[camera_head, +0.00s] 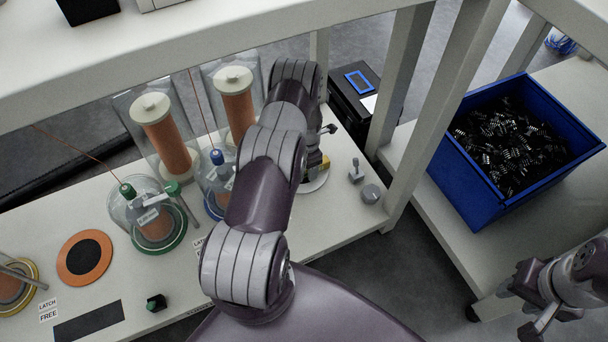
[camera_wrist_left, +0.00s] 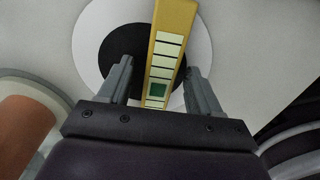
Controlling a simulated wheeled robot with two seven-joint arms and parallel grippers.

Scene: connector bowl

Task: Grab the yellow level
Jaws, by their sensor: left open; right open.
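The yellow level (camera_wrist_left: 172,40) is a long yellow bar with a row of pale panels and one dark green panel. It lies over a white disc with a black centre (camera_wrist_left: 112,45) in the left wrist view. My left gripper (camera_wrist_left: 158,68) is open, with one finger on each side of the level and visible gaps to both. In the head view only a small yellow part of the level (camera_head: 325,162) shows beside my left gripper (camera_head: 322,142); my arm hides the rest. My right gripper (camera_head: 538,322) is open and empty at the lower right.
Orange spools (camera_head: 168,140) in clear covers and several domed jars (camera_head: 150,215) stand left of my left arm. Small grey parts (camera_head: 370,193) sit to its right, near a white table post (camera_head: 440,110). A blue bin (camera_head: 465,190) of dark connectors stands at right.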

